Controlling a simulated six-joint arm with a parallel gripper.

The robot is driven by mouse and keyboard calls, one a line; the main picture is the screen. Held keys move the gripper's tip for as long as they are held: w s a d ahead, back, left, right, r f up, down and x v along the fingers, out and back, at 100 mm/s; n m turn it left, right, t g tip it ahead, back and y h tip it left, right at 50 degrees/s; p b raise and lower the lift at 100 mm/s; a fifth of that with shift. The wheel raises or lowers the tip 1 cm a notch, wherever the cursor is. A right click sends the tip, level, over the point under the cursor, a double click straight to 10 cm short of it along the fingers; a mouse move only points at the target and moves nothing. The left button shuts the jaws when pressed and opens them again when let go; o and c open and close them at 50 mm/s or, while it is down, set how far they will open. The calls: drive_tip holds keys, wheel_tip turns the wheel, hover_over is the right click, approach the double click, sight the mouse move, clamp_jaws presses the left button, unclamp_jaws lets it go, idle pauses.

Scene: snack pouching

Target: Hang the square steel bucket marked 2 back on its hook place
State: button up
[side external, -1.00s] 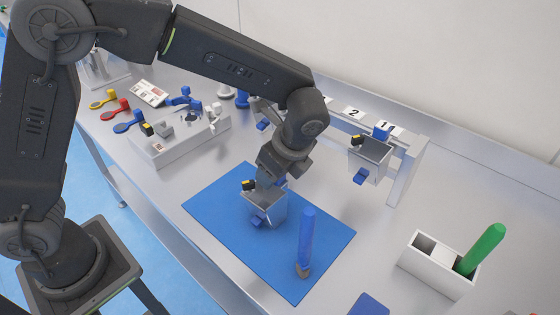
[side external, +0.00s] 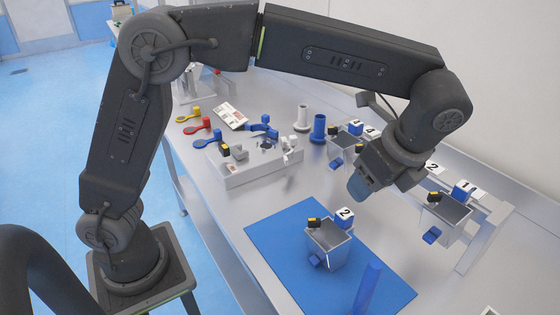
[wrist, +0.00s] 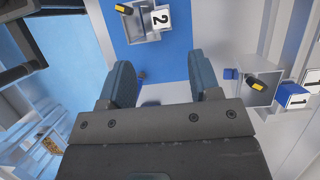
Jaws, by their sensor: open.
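The square steel bucket marked 2 (side external: 328,248) stands on the blue mat (side external: 277,238), with a blue tab on its front and a black-and-yellow clip on its rim. It also shows at the top of the wrist view (wrist: 139,28). My gripper (side external: 359,188) is open and empty, above and behind the bucket, apart from it. Its two blue-grey fingers (wrist: 163,80) are spread in the wrist view. The rack's place label 2 (side external: 433,167) shows behind my wrist. My arm hides part of the rack, so I cannot see the hook there.
A similar bucket with a cube marked 1 (side external: 446,213) hangs on the rack's right end (side external: 488,238). Another bucket (side external: 343,145) is at the rack's left part. A blue upright stick (side external: 367,288) stands near the mat's front right. A grey fixture block (side external: 255,163) is at left.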

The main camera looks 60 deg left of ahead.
drive_tip(key=s+a+r+n+t+h, duration=0.3)
drive_tip(key=s+a+r+n+h, duration=0.1)
drive_tip(key=s+a+n, duration=0.9)
drive_tip(key=s+a+f+n+t, duration=0.2)
drive_tip(key=s+a+f+n, duration=0.1)
drive_tip(key=s+n, duration=0.1)
drive_tip(key=shift+s+a+f+n+t+h, duration=0.15)
drive_tip(key=shift+s+a+n+t+h, duration=0.15)
drive_tip(key=shift+s+n, duration=0.15)
drive_tip(key=shift+w, duration=0.1)
drive_tip(key=shift+c, duration=1.2)
